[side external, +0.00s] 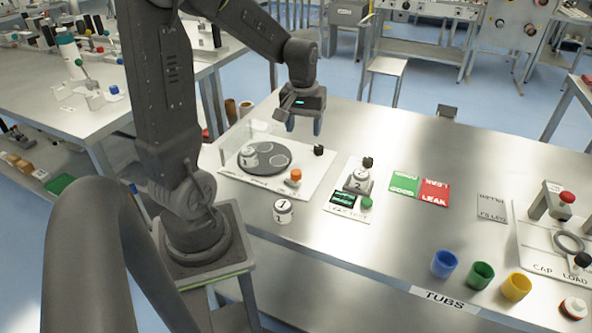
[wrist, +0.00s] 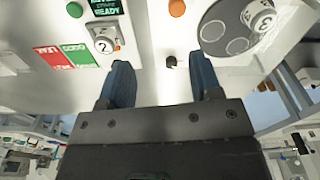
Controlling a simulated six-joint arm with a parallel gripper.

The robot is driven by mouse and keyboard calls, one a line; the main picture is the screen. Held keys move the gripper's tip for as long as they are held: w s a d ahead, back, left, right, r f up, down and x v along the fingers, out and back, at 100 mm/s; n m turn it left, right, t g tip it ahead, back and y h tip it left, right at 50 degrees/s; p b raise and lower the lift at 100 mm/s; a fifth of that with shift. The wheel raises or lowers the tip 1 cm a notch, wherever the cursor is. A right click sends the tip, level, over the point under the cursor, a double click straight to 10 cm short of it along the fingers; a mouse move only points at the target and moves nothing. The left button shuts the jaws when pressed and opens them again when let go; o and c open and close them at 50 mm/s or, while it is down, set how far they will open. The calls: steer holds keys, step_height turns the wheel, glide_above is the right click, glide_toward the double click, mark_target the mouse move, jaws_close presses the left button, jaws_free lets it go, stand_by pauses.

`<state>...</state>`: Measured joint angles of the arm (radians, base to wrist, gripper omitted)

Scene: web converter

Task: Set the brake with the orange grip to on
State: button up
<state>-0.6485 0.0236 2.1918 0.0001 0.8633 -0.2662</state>
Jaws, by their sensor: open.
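The orange grip (side external: 296,174) of the brake stands at the front right of a white panel, beside a dark round turntable (side external: 268,157). In the wrist view the orange grip (wrist: 177,8) is at the top edge, partly cut off, and its lever is hard to make out. I cannot tell the brake's setting. My gripper (side external: 304,125) is open and empty, raised above the back edge of the panel, behind the orange grip and apart from it. In the wrist view the space between my gripper's fingertips (wrist: 160,64) is empty.
A black knob (side external: 319,150) is at the panel's back right. The leak-test station (side external: 345,199) with a tub marked 2 is to the right.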

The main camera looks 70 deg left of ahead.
mark_target(296, 171)
steer(key=shift+n+g, duration=0.3)
steer(key=shift+n, duration=0.5)
steer(key=a+f, duration=0.1)
steer(key=f, duration=0.4)
steer(key=a+f, duration=0.1)
steer(key=f, duration=0.5)
steer(key=a+f, duration=0.1)
steer(key=f, duration=0.4)
steer(key=shift+s+a+f, duration=0.15)
steer(key=shift+s+a, duration=0.1)
steer(key=shift+s, duration=0.05)
steer(key=shift+c, duration=0.3)
jaws_close()
